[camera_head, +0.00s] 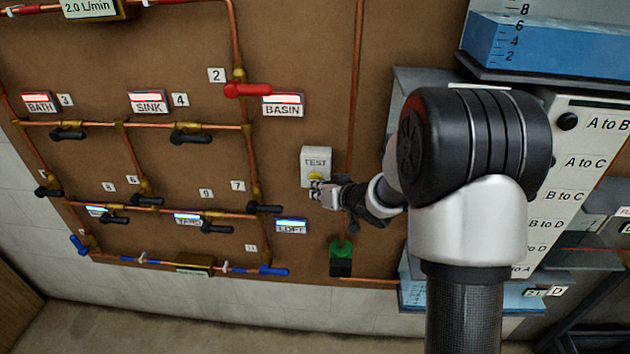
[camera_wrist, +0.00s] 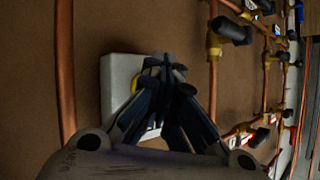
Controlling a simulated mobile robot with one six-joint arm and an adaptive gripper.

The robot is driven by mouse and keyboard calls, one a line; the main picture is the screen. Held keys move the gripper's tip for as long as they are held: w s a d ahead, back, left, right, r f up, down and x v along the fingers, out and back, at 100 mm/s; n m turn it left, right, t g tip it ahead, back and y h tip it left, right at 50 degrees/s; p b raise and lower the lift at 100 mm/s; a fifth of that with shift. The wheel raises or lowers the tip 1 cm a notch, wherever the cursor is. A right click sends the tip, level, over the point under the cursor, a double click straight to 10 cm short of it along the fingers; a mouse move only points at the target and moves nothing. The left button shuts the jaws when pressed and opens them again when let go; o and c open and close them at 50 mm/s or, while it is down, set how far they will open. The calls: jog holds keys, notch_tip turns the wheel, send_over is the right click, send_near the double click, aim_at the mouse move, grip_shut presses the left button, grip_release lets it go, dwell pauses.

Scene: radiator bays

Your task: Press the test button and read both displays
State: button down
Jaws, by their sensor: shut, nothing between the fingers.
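The white TEST box (camera_head: 315,164) is mounted on the brown board, with a yellow button (camera_head: 316,177) on its lower part. My gripper (camera_head: 316,189) is shut and empty, its fingertips at the button's lower edge; I cannot tell if they touch it. In the wrist view the shut fingertips (camera_wrist: 163,66) cover part of the white box (camera_wrist: 118,80), and only a yellow sliver of the button (camera_wrist: 135,82) shows. The upper display (camera_head: 88,8) reads 2.0 L/min. The lower display (camera_head: 195,268) is a small brass-framed unit, too small to read.
Copper pipes with several black-handled valves fill the board's left side. A red valve handle (camera_head: 247,90) lies above the BASIN label (camera_head: 283,105). A green-and-black fitting (camera_head: 341,258) is below the gripper. A white panel (camera_head: 583,165) with lettered rows and blue-filled tanks stands right.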

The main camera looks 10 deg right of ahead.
jog(key=shift+s+a, duration=0.3)
jog(key=shift+s, duration=0.55)
jog(key=s, duration=0.1)
jog(key=s+a+b, duration=0.1)
jog(key=s, duration=0.2)
jog(key=shift+s+a, duration=0.3)
jog(key=shift+s, duration=0.1)
